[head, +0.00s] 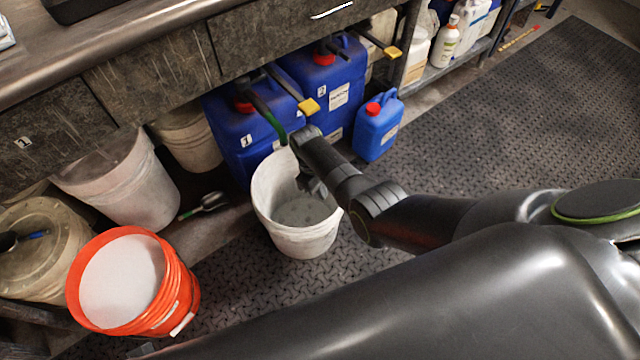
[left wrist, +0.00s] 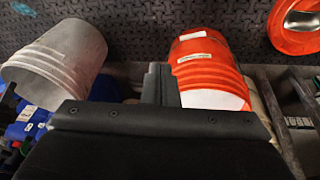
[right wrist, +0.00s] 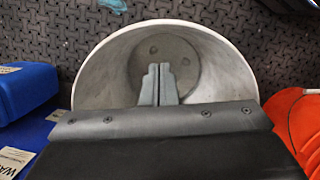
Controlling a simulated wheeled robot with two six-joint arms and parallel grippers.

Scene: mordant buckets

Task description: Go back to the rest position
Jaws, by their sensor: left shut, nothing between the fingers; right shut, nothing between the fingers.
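In the head view my right gripper (head: 314,188) hangs at the white bucket (head: 300,235), over its opening. The right wrist view shows its two fingers (right wrist: 158,84) together and empty, in front of the bucket's greyish bottom or contents. Whether the tips are below the rim I cannot tell. My left gripper does not show clearly in the head view. The left wrist view shows its fingers (left wrist: 161,84) together and empty, between the white bucket (left wrist: 60,62) and the orange bucket (left wrist: 205,60); touching or apart I cannot tell.
The orange bucket (head: 182,290) with pale contents stands at the lower left. Blue jugs (head: 335,90) stand behind the white bucket under the counter (head: 150,50), with a smaller blue jug (head: 378,130) beside them. The black mat (head: 520,120) is clear at the upper right.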

